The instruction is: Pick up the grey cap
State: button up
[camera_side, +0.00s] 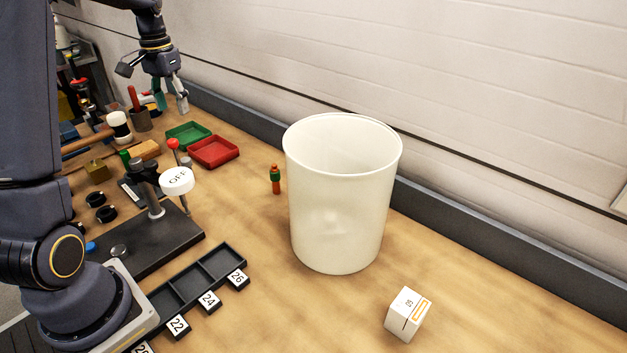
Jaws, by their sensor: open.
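A small grey round piece (119,251) sits by the left edge of the dark base plate, near a blue piece (90,247). It looks like the grey cap, but it is too small to be sure. My gripper (172,103) is open at the upper left, pointing down. It is well behind and above the grey piece, apart from it. I see nothing held between the fingers.
A large white bin (340,220) stands mid-table. Green (188,136) and red (214,152) trays lie near my gripper. A post with an "OFF" disc (177,181) rises from the dark base. A white box (408,314) sits front right, with clear table around it.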

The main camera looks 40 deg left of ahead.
aim_at(185, 159)
jog(key=f, duration=1.2)
jog(key=shift+s+a+f, duration=0.15)
jog(key=shift+s+a, duration=0.1)
jog(key=shift+w+a+f, duration=0.1)
jog(key=shift+f, duration=1.1)
jog(key=shift+a+f, duration=0.1)
jog(key=shift+f, duration=1.05)
grip_shut()
